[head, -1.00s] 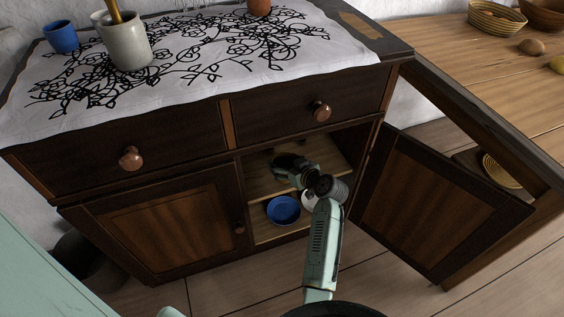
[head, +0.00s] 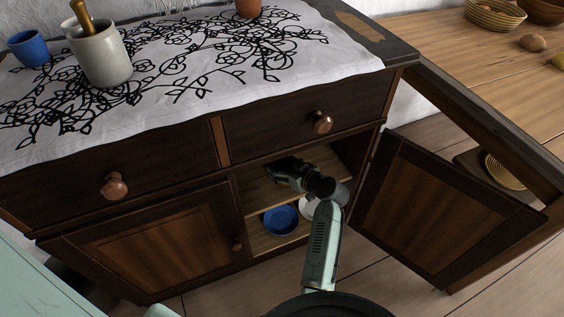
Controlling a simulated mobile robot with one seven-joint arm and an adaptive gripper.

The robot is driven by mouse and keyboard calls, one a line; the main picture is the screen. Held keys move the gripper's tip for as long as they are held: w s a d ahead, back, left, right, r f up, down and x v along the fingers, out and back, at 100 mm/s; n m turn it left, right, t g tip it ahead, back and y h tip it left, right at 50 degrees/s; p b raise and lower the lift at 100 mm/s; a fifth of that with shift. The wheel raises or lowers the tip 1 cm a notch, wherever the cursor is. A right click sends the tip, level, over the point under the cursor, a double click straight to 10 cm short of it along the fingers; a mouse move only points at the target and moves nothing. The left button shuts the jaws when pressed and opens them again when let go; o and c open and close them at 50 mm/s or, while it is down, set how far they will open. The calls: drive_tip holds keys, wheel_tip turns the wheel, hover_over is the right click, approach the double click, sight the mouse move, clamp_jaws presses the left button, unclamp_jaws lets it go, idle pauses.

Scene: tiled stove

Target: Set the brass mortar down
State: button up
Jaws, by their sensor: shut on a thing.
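My gripper (head: 280,172) reaches into the open right compartment of the dark wooden cupboard (head: 166,138), above its upper shelf (head: 258,190). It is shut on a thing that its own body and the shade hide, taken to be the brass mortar. I cannot make out the mortar's shape, or whether it touches the shelf. A blue bowl (head: 281,220) stands lower in the compartment, below my gripper. A white dish (head: 306,207) beside it is partly hidden by my arm.
The cupboard door (head: 432,212) stands open at right, close to my arm. On the cloth-covered top are a pale pot (head: 103,60) with a brass-coloured stick, a blue cup (head: 29,48) and a terracotta pot (head: 248,8). A wooden table (head: 440,40) stands at right.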

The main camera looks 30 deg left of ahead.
drive_tip(key=shift+w+f, duration=0.15)
drive_tip(key=shift+f, duration=0.3)
drive_tip(key=shift+f+b, duration=0.15)
drive_tip(key=shift+b, duration=0.15)
drive_tip(key=o, duration=1.9)
drive_tip(key=shift+f, duration=0.1)
drive_tip(key=shift+o, duration=0.2)
